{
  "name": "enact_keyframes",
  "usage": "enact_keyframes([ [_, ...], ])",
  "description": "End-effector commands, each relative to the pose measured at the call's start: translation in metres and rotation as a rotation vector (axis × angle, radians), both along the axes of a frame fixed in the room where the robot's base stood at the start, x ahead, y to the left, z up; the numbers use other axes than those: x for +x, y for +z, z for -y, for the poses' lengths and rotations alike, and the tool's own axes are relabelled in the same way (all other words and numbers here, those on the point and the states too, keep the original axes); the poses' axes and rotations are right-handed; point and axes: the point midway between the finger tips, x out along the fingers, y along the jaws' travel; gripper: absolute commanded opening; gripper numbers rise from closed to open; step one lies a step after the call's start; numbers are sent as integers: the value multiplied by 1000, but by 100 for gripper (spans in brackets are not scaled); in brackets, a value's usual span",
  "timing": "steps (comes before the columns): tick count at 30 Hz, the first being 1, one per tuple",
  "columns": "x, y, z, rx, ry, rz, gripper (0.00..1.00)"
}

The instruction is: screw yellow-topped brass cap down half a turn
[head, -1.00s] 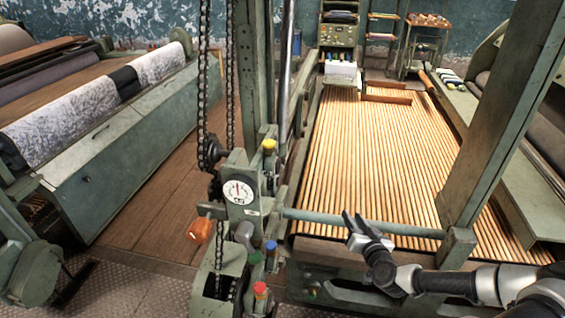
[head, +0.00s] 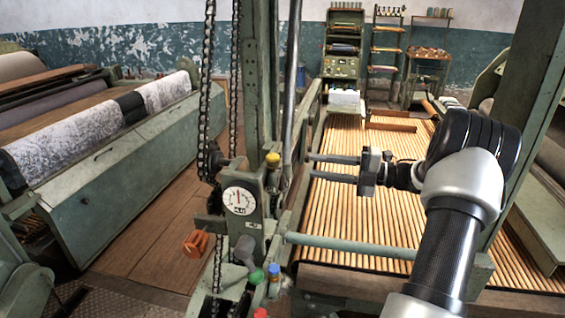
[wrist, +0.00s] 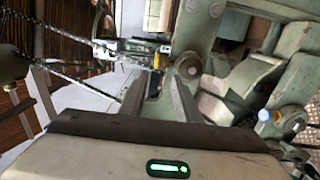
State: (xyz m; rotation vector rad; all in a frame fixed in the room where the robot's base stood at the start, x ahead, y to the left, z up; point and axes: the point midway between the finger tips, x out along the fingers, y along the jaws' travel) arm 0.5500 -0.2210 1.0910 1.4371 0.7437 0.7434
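The yellow-topped cap (head: 272,160) stands upright on the green machine housing, just above and right of the white dial (head: 240,200). My gripper (head: 310,166) is level with it, to its right, with two fingers pointing left toward it. The fingers are apart, with nothing between them, and their tips stop short of the cap. In the wrist view my gripper (wrist: 163,88) also shows open, and the yellow top (wrist: 159,61) appears beyond the gap between the fingertips. Its brass part is too small to make out.
A blue-topped cap (head: 274,270), a green one (head: 256,277) and a red one (head: 260,313) sit lower on the machine. Chains (head: 205,100) and a green post (head: 258,80) rise close behind the yellow cap.

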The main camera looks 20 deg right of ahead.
Motion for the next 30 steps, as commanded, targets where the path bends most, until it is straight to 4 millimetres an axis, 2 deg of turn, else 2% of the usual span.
enact_keyframes([
  [9, 40, 0, -57, 4, 1, 0, 30],
  [15, 57, 0, -80, 2, -1, 0, 30],
  [21, 64, 0, -88, 1, -4, 0, 30],
  [28, 64, 0, -89, 2, -3, 0, 30],
  [29, 64, 0, -89, 3, -3, 0, 28],
  [30, 64, 0, -89, 3, -3, 0, 21],
])
